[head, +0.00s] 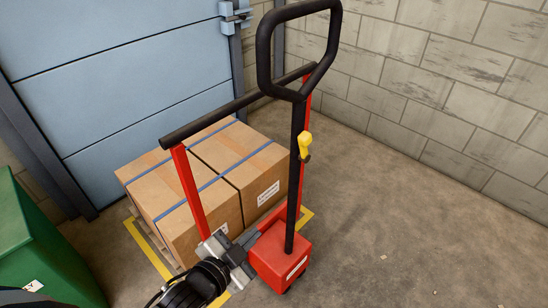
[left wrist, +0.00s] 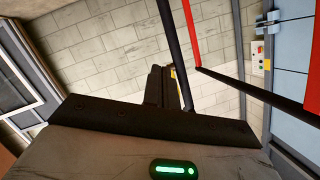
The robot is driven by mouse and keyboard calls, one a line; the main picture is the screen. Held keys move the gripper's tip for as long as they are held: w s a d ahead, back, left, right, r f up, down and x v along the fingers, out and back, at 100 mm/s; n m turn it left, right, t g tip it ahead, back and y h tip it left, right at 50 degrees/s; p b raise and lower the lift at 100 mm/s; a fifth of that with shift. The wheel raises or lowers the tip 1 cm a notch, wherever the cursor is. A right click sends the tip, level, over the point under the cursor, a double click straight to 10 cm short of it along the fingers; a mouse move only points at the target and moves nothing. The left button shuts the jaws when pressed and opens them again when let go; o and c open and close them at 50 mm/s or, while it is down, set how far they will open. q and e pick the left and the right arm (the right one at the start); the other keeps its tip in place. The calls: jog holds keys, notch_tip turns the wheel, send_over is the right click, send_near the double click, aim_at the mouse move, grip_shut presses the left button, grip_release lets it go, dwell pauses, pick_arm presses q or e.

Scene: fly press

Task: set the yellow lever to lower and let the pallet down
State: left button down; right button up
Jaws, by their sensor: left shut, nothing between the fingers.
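The yellow lever (head: 304,145) sits on the black shaft of the red pallet truck (head: 280,257), below the loop handle (head: 262,55). In the left wrist view a sliver of the yellow lever (left wrist: 174,73) shows just beyond my fingers, beside the dark shaft. My left gripper (head: 252,238) is shut and empty, low and left of the shaft in the head view, apart from the lever. Its closed fingers also show in the left wrist view (left wrist: 158,84). The pallet (head: 158,240) is mostly hidden under strapped cardboard boxes (head: 205,185). My right gripper is out of view.
A black crossbar (head: 235,105) on red posts runs between boxes and shaft. A green container (head: 40,245) stands at left. A blue door (head: 120,65) and block wall (head: 450,80) close the back. Yellow tape (head: 150,250) marks the floor. Floor at right is clear.

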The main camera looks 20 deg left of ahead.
pick_arm(q)
jog(key=w+a+r+m+t+h+b, duration=0.2)
jog(key=w+r+m+t+b, duration=0.15)
jog(key=m, duration=0.45)
jog(key=m+t+h, duration=0.2)
jog(key=m+h, duration=0.1)
jog(key=m, duration=0.3)
send_near(303, 144)
jog(key=x, duration=0.5)
jog(key=shift+w+r, duration=0.15)
jog(key=shift+w, duration=0.1)
jog(key=shift+w+d+r, duration=0.1)
jog(key=shift+w+d, duration=0.2)
jog(key=shift+w, duration=0.3)
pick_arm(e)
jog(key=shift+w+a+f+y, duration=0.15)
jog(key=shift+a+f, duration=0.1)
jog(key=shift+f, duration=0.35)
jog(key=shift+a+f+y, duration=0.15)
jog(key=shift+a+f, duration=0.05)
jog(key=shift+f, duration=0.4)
